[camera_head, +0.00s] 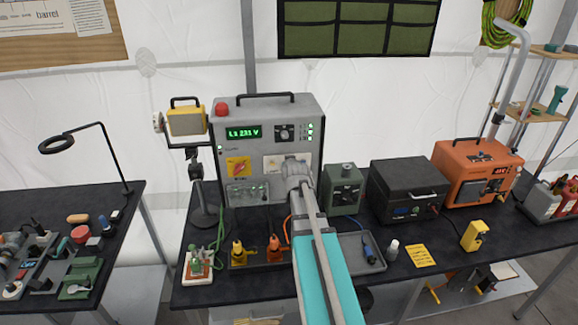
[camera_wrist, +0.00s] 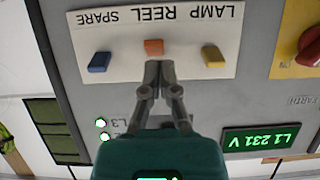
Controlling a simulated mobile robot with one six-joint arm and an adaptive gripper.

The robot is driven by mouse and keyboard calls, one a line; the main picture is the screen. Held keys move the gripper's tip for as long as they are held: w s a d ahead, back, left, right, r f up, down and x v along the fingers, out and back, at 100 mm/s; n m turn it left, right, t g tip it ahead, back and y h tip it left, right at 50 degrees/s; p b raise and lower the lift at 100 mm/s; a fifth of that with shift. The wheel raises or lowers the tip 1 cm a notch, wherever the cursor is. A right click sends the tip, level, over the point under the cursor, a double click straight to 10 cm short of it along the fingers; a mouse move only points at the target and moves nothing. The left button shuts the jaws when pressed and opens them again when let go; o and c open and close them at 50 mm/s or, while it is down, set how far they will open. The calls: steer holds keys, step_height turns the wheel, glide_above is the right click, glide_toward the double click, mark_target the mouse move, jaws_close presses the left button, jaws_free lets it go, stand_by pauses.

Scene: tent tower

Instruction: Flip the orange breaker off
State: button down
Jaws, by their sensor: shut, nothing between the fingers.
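The orange breaker (camera_wrist: 153,47) sits in the middle of a white plate (camera_wrist: 120,67), between a blue breaker (camera_wrist: 99,62) and a yellow breaker (camera_wrist: 214,57). The wrist view is upside down, and the upside-down label REEL is by the orange one. My gripper (camera_wrist: 153,66) is shut and empty, its fingertips just below the orange breaker in that picture. I cannot tell whether they touch it, or which way its lever is set. In the head view my gripper (camera_head: 297,163) is in front of the grey power cabinet (camera_head: 272,108) and hides part of the plate.
The cabinet has a lit display (camera_wrist: 260,139) and a red knob on a yellow plate (camera_wrist: 282,60). On the table stand a green box (camera_head: 343,190), a dark case (camera_head: 408,190) and an orange unit (camera_head: 465,160). A lamp (camera_head: 187,121) stands left of the cabinet.

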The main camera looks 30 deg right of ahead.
steer(key=shift+s+d+r, duration=0.1)
steer(key=shift+r, duration=0.05)
steer(key=shift+r+p, duration=0.7)
steer(key=shift+p, duration=0.15)
steer(key=shift+s+f, duration=0.1)
steer(key=shift+s, duration=0.1)
